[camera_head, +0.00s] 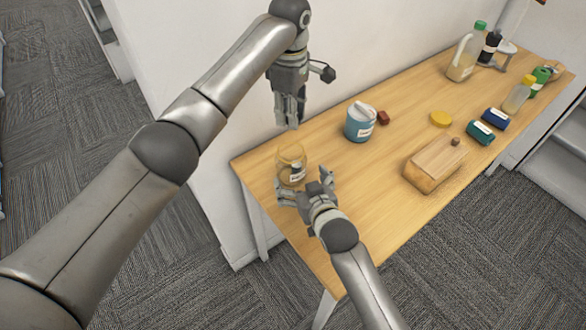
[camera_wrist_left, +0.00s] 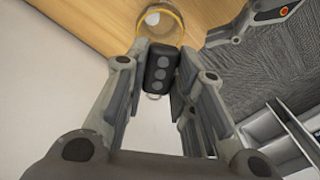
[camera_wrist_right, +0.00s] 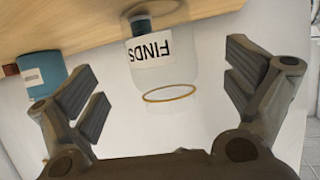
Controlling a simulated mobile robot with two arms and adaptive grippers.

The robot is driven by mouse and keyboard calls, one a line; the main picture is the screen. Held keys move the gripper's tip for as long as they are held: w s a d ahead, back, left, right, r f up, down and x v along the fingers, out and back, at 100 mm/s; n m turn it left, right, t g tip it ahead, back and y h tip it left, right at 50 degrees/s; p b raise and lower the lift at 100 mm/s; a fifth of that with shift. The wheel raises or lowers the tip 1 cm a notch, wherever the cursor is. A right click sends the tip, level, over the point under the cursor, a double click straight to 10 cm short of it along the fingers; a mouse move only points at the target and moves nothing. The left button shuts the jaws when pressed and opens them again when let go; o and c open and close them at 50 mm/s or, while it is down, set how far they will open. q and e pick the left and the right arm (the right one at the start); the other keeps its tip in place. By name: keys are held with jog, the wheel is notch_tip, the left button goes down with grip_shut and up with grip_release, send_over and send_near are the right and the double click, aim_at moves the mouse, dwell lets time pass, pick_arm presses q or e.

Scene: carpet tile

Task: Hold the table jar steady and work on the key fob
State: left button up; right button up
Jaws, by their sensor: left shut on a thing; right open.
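The table jar (camera_head: 291,158) is clear glass with a gold rim and a label reading FINDS. It stands upright near the table's left end; its open mouth (camera_wrist_left: 176,33) shows in the left wrist view. My left gripper (camera_head: 288,122) is above and behind it, shut on the key fob (camera_wrist_left: 160,70), a black fob with grey buttons and a ring. The fob is not distinguishable in the head view. My right gripper (camera_head: 304,184) is open at the jar's near side. In the right wrist view the jar (camera_wrist_right: 188,70) appears between its fingers, without visible contact.
A blue tub (camera_head: 358,127) and a small red-brown block (camera_head: 383,118) are right of the jar. A wooden box (camera_head: 432,168), a yellow lid (camera_head: 440,118) and several bottles and containers occupy the table's right part. A white wall (camera_head: 190,60) rises behind the table.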

aim_at(291, 141)
jog(key=shift+x, duration=3.95)
jog(key=c, duration=1.2)
pick_arm(q)
jog(key=shift+f, duration=4.8)
pick_arm(e)
jog(key=shift+c, duration=0.2)
pick_arm(q)
jog(key=shift+s+a+f, duration=0.1)
jog(key=shift+s+f, duration=0.05)
jog(key=shift+f, duration=0.3)
jog(key=shift+s+a+f, duration=0.1)
jog(key=shift+f, duration=0.35)
pick_arm(e)
jog(key=shift+s+a+r, duration=0.2)
jog(key=shift+r, duration=0.05)
pick_arm(q)
jog(key=o, duration=0.6)
jog(key=shift+s+f, duration=0.15)
pick_arm(e)
jog(key=shift+s+r, duration=0.15)
pick_arm(q)
jog(key=o, duration=0.3)
jog(key=shift+d+f, duration=0.15)
jog(key=shift+d, duration=0.1)
pick_arm(e)
jog(key=shift+d, duration=0.15)
pick_arm(q)
jog(key=shift+a, duration=0.1)
pick_arm(e)
jog(key=shift+w, duration=0.3)
